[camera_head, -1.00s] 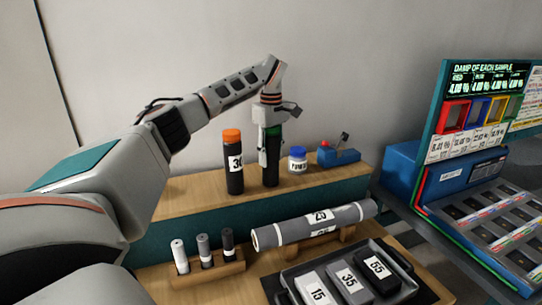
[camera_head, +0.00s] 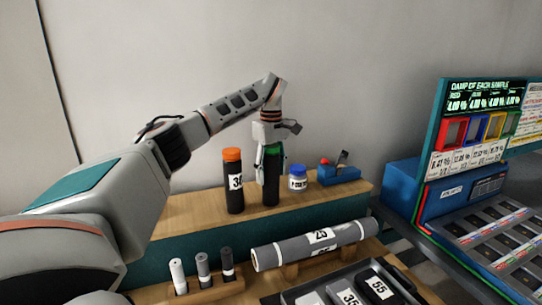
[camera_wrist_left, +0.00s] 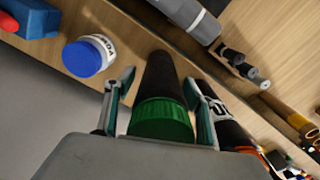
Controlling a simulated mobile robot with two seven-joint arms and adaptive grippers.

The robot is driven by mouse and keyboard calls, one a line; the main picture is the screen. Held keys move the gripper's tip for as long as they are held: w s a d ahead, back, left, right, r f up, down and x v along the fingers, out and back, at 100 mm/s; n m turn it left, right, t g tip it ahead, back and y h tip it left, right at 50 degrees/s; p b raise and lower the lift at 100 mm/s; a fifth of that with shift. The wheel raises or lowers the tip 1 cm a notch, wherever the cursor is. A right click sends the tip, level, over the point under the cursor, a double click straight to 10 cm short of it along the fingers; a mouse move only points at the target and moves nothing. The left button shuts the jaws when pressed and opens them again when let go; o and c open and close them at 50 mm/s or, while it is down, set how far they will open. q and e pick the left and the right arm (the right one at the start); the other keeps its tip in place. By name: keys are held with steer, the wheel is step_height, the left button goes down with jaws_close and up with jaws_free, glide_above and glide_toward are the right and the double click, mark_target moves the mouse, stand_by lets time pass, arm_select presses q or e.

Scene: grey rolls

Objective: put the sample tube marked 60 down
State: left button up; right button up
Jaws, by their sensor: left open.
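A dark tube with a green cap (camera_head: 271,185) stands upright on the raised wooden shelf (camera_head: 330,195). No number shows on it, so I cannot tell whether it is the one marked 60. My left gripper (camera_head: 271,165) is over it, open, with one finger on each side of the tube. The wrist view shows the green cap (camera_wrist_left: 162,122) between the spread fingers (camera_wrist_left: 160,85). An orange-capped tube (camera_head: 234,190) with a partly turned number label stands close on its left. My right gripper is not in view.
A blue-lidded jar (camera_head: 298,178) and a blue device with a red knob (camera_head: 338,175) stand to the right on the shelf. In front are a long grey roll (camera_head: 310,245), a rack of small rolls (camera_head: 205,288) and a tray of numbered blocks (camera_head: 403,296). A display board (camera_head: 470,125) stands far right.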

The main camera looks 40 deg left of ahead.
arm_select(q)
step_height(320, 180, up, 11)
steer(key=shift+r, duration=0.15)
stand_by(0.7)
